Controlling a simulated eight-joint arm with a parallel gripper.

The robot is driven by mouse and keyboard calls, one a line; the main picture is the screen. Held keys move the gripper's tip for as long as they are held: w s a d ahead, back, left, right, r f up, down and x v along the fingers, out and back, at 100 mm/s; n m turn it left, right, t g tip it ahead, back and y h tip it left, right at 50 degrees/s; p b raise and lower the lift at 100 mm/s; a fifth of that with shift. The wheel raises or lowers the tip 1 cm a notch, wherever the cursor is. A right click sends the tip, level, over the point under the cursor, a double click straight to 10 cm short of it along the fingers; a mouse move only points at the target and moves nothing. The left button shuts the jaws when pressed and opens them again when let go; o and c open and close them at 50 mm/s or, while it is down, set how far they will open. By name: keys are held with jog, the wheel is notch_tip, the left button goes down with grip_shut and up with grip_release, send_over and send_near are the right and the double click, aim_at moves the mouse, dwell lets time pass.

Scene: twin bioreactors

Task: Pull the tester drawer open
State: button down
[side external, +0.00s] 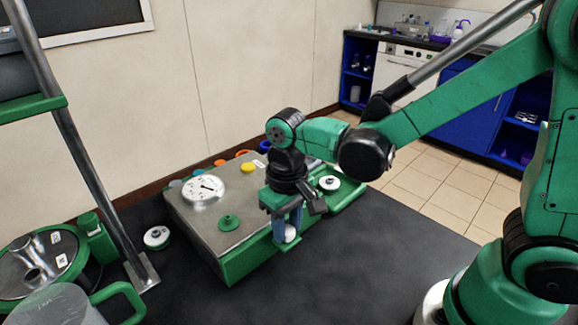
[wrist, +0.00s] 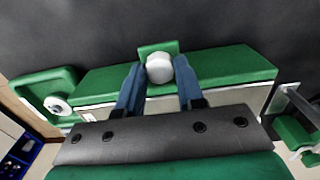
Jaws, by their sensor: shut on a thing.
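The tester is a grey-topped box (side external: 240,215) with a green base, standing on the dark table. A round white knob (side external: 291,232) is at its front side, beside a small green plate (side external: 286,246). My gripper (side external: 287,229) points down there, with its blue fingers on either side of the knob. In the wrist view, my gripper (wrist: 160,77) has the white knob (wrist: 159,68) between its fingertips, and the green plate (wrist: 158,47) sticks out just past it. My gripper is shut on the knob. The drawer's inside does not show, and how far it is out I cannot tell.
On the tester are a dial gauge (side external: 204,190), a green knob (side external: 229,222) and a yellow cap (side external: 248,168). A green holder (side external: 350,190) with a white-topped disc (side external: 329,184) adjoins its right end. A metal post (side external: 85,160) stands at left. The table in front (side external: 345,270) is clear.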

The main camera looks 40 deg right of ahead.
dwell(0.8)
jog(key=s, duration=1.1)
jog(key=c, duration=0.5)
grip_release()
jog(key=shift+c, duration=0.2)
jog(key=shift+r, duration=2.8)
